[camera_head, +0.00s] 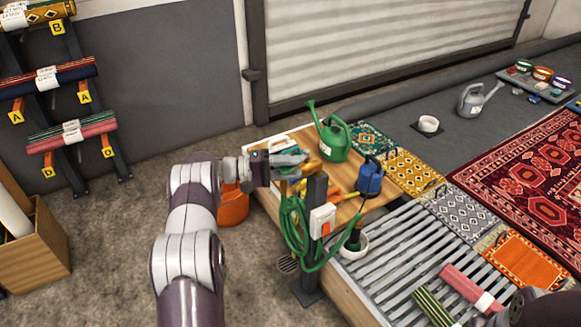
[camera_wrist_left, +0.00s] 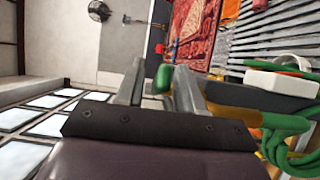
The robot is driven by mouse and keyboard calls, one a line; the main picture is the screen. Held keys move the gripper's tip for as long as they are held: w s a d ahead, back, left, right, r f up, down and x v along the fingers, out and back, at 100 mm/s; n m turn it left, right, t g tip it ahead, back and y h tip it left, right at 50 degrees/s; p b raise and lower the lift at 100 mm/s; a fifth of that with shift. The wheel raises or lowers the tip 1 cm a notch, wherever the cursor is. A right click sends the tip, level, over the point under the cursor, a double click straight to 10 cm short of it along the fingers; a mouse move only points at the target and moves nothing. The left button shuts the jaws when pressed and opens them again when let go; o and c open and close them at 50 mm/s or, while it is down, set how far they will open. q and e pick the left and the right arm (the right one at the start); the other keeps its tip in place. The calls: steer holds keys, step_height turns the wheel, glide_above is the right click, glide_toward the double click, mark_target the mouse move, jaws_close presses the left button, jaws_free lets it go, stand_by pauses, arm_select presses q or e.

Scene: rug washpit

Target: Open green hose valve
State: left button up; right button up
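The green hose (camera_head: 292,232) hangs in loops on a dark post (camera_head: 317,195) at the front edge of the wooden bench. My left gripper (camera_head: 298,158) is by the top of this post. In the left wrist view its two fingers (camera_wrist_left: 160,92) stand apart, so it is open. A green piece (camera_wrist_left: 163,78) shows between the fingers; I cannot tell whether it is the valve handle or touches them. The valve is mostly hidden behind the gripper in the head view. The hose also shows in the wrist view (camera_wrist_left: 285,140). My right gripper is out of view.
A white box with a red switch (camera_head: 322,220) is on the post. A green watering can (camera_head: 332,138) and a blue container (camera_head: 370,177) stand close by on the bench (camera_head: 355,210).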

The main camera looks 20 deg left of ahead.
arm_select(q)
steer(key=v, duration=1.2)
steer(key=shift+s+a, duration=0.2)
steer(key=shift+a, duration=0.1)
